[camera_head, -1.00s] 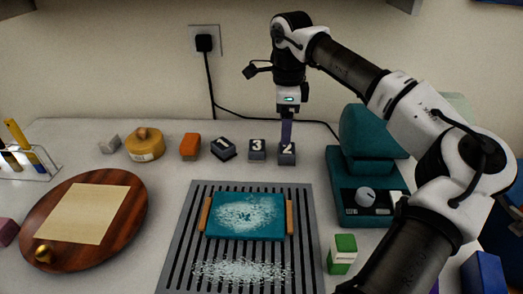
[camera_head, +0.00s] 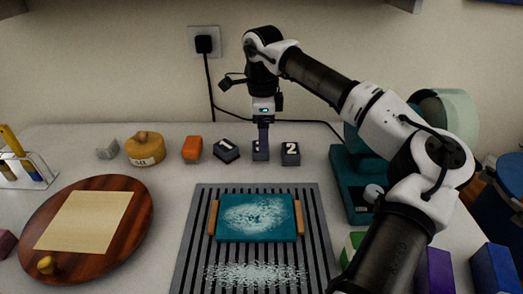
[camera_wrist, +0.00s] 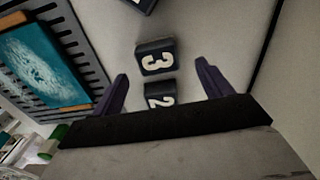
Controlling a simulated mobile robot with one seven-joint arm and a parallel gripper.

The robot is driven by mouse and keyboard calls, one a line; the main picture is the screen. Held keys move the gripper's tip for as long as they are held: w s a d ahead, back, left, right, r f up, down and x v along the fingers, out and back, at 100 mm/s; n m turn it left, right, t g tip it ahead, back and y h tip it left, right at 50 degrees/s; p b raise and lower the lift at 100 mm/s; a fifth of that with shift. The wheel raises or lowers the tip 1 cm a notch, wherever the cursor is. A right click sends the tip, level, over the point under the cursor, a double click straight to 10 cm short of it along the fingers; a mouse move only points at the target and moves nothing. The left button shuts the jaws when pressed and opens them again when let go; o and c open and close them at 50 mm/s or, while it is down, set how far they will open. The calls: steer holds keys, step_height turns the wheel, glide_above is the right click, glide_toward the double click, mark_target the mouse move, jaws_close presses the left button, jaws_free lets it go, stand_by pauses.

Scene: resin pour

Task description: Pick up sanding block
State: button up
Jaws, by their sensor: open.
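Small dark grey blocks with white numbers stand in a row behind the slotted mat: block 1 (camera_head: 226,150), block 3 (camera_head: 256,154) and block 2 (camera_head: 291,154). I cannot tell from looks which item is the sanding block. My gripper (camera_head: 262,150) points down at block 3 and partly hides its number. In the wrist view my gripper (camera_wrist: 162,68) is open and empty, its fingers wide apart. Block 3 (camera_wrist: 155,57) lies between and slightly beyond the fingertips, and block 2 (camera_wrist: 160,95) shows between the fingers nearer the palm.
An orange block (camera_head: 192,148), a yellow lidded pot (camera_head: 145,149) and a light grey piece (camera_head: 107,149) stand left of the numbered blocks. A teal tray (camera_head: 256,230) lies on the slotted mat (camera_head: 190,250). A teal machine (camera_head: 350,185) stands right.

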step_height(320, 180, down, 4)
steer(key=shift+s+f+p, duration=0.1)
steer(key=shift+s+p, duration=0.05)
steer(key=shift+p, duration=0.15)
steer(key=c, duration=1.1)
step_height(320, 180, up, 10)
steer(key=shift+r+b, duration=0.1)
steer(key=shift+b, duration=0.35)
steer(key=o, duration=0.4)
steer(key=shift+c, duration=1.4)
